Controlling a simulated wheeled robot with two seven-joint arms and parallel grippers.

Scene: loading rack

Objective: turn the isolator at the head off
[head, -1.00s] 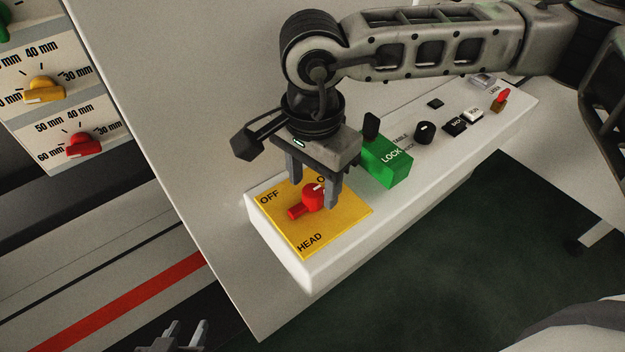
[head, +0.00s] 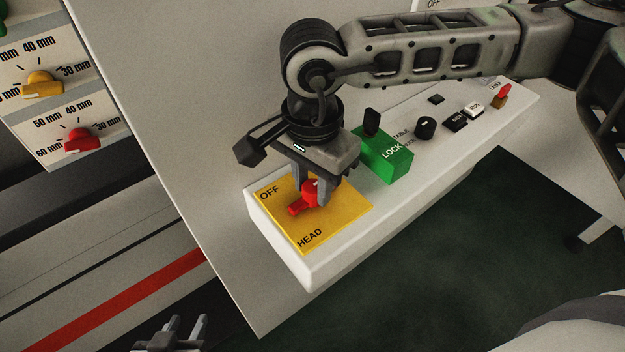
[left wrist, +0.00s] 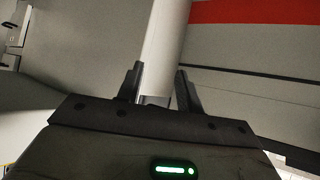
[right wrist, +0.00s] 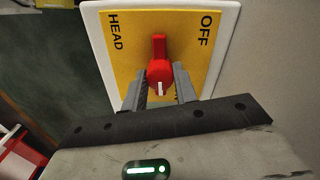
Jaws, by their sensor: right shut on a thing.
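The isolator is a red rotary handle (head: 308,195) on a yellow plate (head: 340,222) marked OFF and HEAD, at the near end of a white control box. In the right wrist view the red handle (right wrist: 160,62) points toward the plate's far edge, between the words HEAD and OFF. My right gripper (head: 312,198) is over the plate, its fingers closed on the handle's hub; it also shows in the right wrist view (right wrist: 160,92). My left gripper (head: 185,330) is low at the bottom edge, apart from the box; its fingers stand apart and empty in the left wrist view (left wrist: 158,85).
A green LOCK block (head: 388,160) stands just beyond the plate, near my right gripper. A black knob (head: 425,128), push buttons and a red-tipped switch (head: 502,95) follow along the box. Yellow (head: 42,85) and red (head: 80,140) dials are at left.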

